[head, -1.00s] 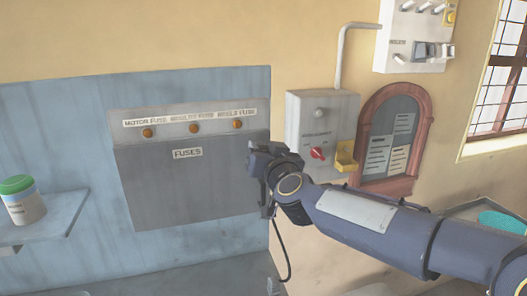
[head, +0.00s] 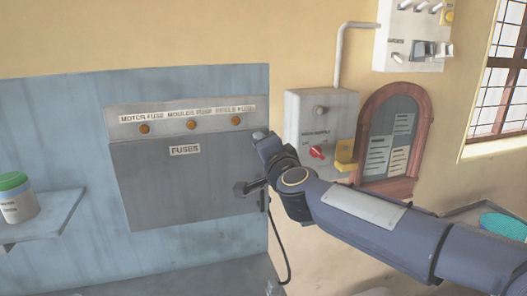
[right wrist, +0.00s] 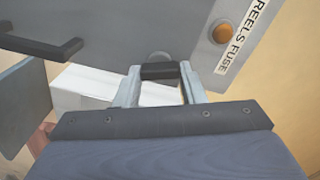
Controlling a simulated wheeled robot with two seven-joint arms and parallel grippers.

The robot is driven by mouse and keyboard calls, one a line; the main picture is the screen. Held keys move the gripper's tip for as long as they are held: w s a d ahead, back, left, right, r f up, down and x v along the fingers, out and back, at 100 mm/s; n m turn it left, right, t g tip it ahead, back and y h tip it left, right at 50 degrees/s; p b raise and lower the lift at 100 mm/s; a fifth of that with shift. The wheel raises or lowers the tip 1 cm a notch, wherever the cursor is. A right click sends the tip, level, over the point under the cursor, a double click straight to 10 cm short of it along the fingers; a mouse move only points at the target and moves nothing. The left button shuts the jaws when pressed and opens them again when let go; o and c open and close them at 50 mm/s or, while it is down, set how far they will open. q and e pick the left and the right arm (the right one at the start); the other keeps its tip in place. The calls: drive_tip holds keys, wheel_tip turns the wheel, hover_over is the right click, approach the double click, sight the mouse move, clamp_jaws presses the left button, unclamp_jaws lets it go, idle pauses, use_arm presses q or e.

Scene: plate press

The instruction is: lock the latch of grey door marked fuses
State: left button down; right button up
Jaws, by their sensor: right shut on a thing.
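The grey door marked FUSES (head: 180,185) hangs closed or nearly closed on the wall cabinet, below three orange lamps. A dark handle (head: 243,188) stands out at its right side; it also shows at the upper left of the right wrist view (right wrist: 45,47). My right gripper (head: 259,138) is at the door's upper right edge. In the right wrist view my gripper (right wrist: 160,80) is shut on a short black bar (right wrist: 160,71), apparently the latch lever, with a round grey piece just behind it. In the head view my gripper hides the latch. My left gripper is not in view.
A grey box with a red knob (head: 317,152) and yellow part is right of my gripper. An arched notice board (head: 392,140) is further right. A shelf (head: 40,215) with a green-lidded jar (head: 18,198) is at left. A dark cable hangs below my wrist.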

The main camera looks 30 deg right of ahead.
drive_tip(key=shift+f+m+b, duration=0.15)
drive_tip(key=shift+m+b, duration=0.45)
drive_tip(key=shift+m, duration=1.5)
drive_tip(key=o, duration=1)
drive_tip(key=shift+s, duration=0.1)
drive_tip(key=v, duration=0.7)
drive_tip(key=shift+s+a+p, duration=0.1)
drive_tip(key=shift+s+p, duration=0.25)
drive_tip(key=shift+p, duration=0.05)
